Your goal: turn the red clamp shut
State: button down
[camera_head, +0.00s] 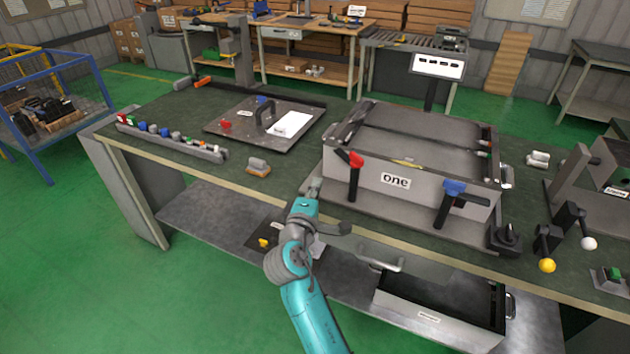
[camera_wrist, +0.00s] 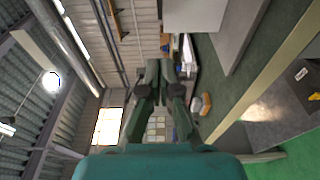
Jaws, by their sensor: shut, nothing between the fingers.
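The red clamp (camera_head: 355,160) is at the left end of the front face of the grey box labelled "one" (camera_head: 427,188). Its red part sits on top of a black handle that hangs upright down the front. My gripper (camera_head: 314,188) is shut and empty, left of the red clamp and apart from it, near the table's front edge. In the wrist view the closed fingers (camera_wrist: 165,66) point ahead with nothing between them. I cannot make out the red clamp in the wrist view.
A blue clamp (camera_head: 455,187) with black bars is on the box's right front. A brush-like block (camera_head: 257,166) and a rack of small coloured parts (camera_head: 170,139) lie to the left. A dark plate (camera_head: 290,143) is behind. Knobbed levers (camera_head: 546,250) stand at right.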

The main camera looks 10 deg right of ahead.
aim_at(339, 156)
jog(key=x, duration=0.3)
jog(key=d+x, duration=0.1)
jog(key=x, duration=0.5)
jog(key=shift+s+d, duration=0.1)
jog(key=shift+d, duration=0.45)
jog(key=shift+w+d, duration=0.25)
jog(key=shift+d, duration=0.45)
